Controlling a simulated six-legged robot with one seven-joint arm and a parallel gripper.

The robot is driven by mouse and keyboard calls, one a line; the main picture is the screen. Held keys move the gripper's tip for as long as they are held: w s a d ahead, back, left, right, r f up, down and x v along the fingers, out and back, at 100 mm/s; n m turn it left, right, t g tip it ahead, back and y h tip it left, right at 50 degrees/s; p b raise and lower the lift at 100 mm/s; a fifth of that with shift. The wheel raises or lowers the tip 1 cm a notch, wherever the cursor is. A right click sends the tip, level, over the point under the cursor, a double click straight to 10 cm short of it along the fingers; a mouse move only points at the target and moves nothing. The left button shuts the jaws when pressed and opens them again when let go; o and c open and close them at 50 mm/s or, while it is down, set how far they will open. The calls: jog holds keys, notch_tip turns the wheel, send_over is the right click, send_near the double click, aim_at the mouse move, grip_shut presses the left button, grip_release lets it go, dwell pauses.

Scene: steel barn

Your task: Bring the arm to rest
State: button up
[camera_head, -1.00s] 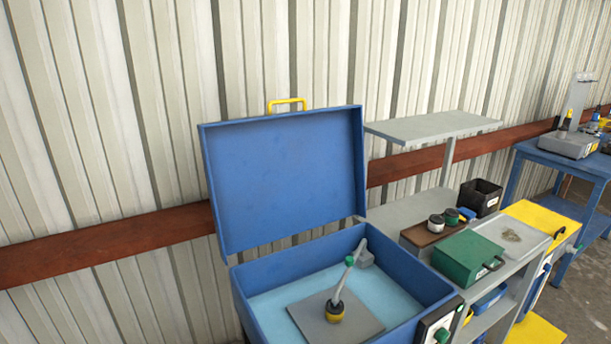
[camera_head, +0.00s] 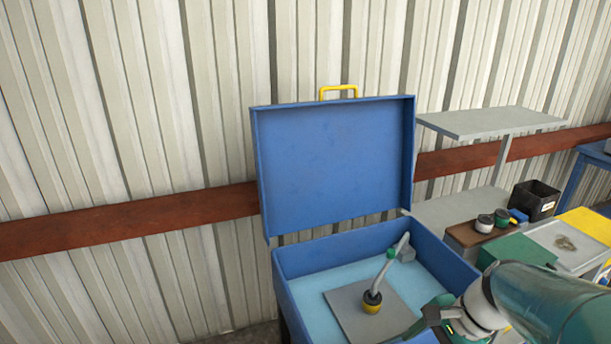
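My arm (camera_head: 545,300) comes in from the lower right of the head view, with a green and white shell. My gripper (camera_head: 432,318) is at its end, above the right front rim of an open blue basin (camera_head: 455,265). A dark green finger shows, but the rest is hidden by the arm and the frame's lower edge. I cannot tell whether it is open or shut, or whether it holds anything. The basin's blue lid (camera_head: 335,165) stands upright with a yellow handle (camera_head: 338,91) on top.
To the right are a grey shelf (camera_head: 490,122), a black bin (camera_head: 535,200), jars (camera_head: 485,223), a green box (camera_head: 515,250) and a grey tray (camera_head: 570,238).

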jog(key=s+a+r+n+t+h, duration=0.4)
jog(key=r+n, duration=0.5)
jog(key=n, duration=0.5)
jog(key=shift+s+a+h, duration=0.5)
jog(key=shift+s+a, duration=0.05)
jog(key=shift+a, duration=0.55)
